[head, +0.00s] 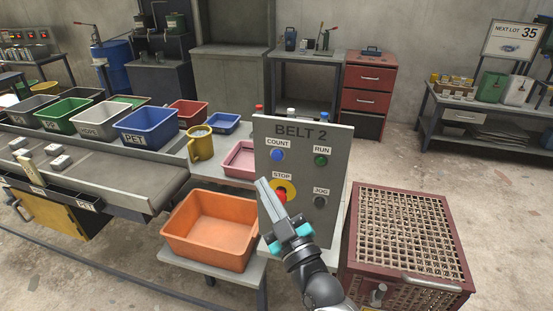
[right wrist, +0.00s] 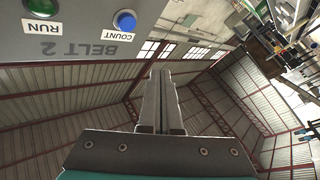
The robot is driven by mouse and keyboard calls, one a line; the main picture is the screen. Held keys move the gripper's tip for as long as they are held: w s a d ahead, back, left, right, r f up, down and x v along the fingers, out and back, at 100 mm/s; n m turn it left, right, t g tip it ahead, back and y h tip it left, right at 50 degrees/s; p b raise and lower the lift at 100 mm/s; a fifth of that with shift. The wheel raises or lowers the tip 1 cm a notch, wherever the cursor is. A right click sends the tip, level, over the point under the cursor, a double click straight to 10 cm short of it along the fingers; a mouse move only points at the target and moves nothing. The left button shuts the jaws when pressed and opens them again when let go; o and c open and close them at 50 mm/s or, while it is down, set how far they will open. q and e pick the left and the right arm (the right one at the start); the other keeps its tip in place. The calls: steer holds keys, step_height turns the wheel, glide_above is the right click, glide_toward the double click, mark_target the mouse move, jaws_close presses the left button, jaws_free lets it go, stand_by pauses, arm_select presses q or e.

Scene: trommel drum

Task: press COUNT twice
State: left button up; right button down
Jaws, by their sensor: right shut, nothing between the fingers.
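The grey BELT 2 panel (head: 299,137) stands upright near the middle of the head view. Its blue COUNT button (head: 277,155) is at the upper left, with a white label above it. The COUNT button also shows in the right wrist view (right wrist: 124,20), beside its upside-down label. My right gripper (head: 263,183) is shut and empty, in front of the panel's lower left part. Its fingertips appear below and left of COUNT, and apart from the button. In the right wrist view the closed fingers (right wrist: 160,75) point past the panel's edge. My left gripper is out of view.
Green RUN (head: 321,160), red STOP (head: 280,196) and dark JOG (head: 320,201) share the panel, STOP close to my right gripper. An orange bin (head: 212,230) stands left, a red mesh cage (head: 357,245) right. A yellow mug (head: 203,147) stands behind left.

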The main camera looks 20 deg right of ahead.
mark_target(277, 155)
steer(key=shift+w+d+b, duration=0.4)
steer(key=shift+w+d, duration=0.25)
steer(key=shift+w, duration=0.3)
steer(key=shift+w+d+b, duration=0.45)
steer(key=shift+w+d, duration=0.2)
steer(key=shift+w, duration=0.3)
steer(key=shift+w+d+b, duration=0.4)
steer(key=shift+w+d, duration=0.25)
steer(key=shift+w, duration=0.3)
steer(key=shift+w+d, duration=0.2)
steer(key=shift+w, duration=0.15)
steer(key=shift+w+d, duration=0.25)
steer(key=shift+w, duration=0.1)
stand_by(0.5)
steer(key=shift+s, duration=0.1)
steer(key=shift+s+a+p, duration=0.45)
steer(key=shift+s+a, duration=0.05)
steer(key=shift+s, duration=0.1)
steer(key=shift+s, duration=0.1)
